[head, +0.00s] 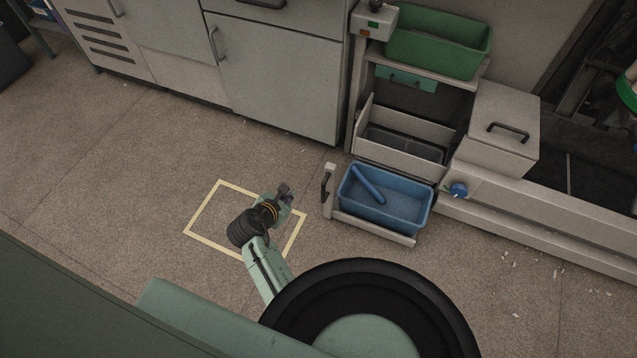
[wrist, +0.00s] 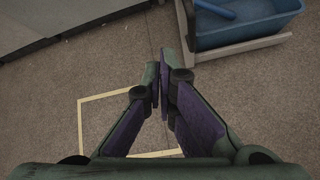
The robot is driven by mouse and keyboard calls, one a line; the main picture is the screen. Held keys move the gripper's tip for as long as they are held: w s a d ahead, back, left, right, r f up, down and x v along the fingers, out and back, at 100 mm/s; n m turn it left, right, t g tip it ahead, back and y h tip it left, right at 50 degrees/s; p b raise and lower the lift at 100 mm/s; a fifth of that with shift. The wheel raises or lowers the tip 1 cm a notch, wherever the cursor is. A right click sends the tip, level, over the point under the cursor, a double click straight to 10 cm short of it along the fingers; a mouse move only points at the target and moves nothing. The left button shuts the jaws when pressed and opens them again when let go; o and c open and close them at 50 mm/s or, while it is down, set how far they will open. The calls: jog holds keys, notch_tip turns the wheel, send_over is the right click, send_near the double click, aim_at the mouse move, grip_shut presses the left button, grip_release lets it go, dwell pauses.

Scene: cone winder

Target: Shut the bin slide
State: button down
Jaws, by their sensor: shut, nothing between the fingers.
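The bin slide (head: 376,230) is a low pale tray pulled out from under the machine frame, with an upright dark handle (head: 326,184) at its left front corner. A blue bin (head: 405,212) sits on it with a blue tube (head: 367,184) inside. My gripper (head: 287,189) is to the left of the handle, apart from it, above the floor. In the wrist view the fingers (wrist: 157,88) are together and empty. The slide's pale edge (wrist: 240,47) and the blue bin (wrist: 262,32) show at upper right there.
A yellow floor outline (head: 205,205) lies under my gripper. Grey cabinets (head: 275,85) stand behind. A green bin (head: 437,45) sits on the upper shelf, and a grey box with a handle (head: 492,120) stands right of the slide. Floor left of the slide is clear.

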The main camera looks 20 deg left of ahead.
jog(key=s+d+f+n+h, duration=0.1)
jog(key=s+d+f+n, duration=0.1)
jog(key=d+f, duration=0.15)
jog(key=w+r+p+x, duration=0.1)
jog(key=w+r+x, duration=0.1)
jog(key=x, duration=1)
jog(key=shift+d+r+g, duration=0.15)
jog(key=shift+d+g, duration=0.1)
jog(key=shift+g, duration=0.05)
jog(key=w+b, duration=0.5)
jog(key=w, duration=1.6)
jog(key=shift+w+d+b, duration=0.2)
jog(key=shift+d+b, duration=0.1)
jog(key=shift+d, duration=0.15)
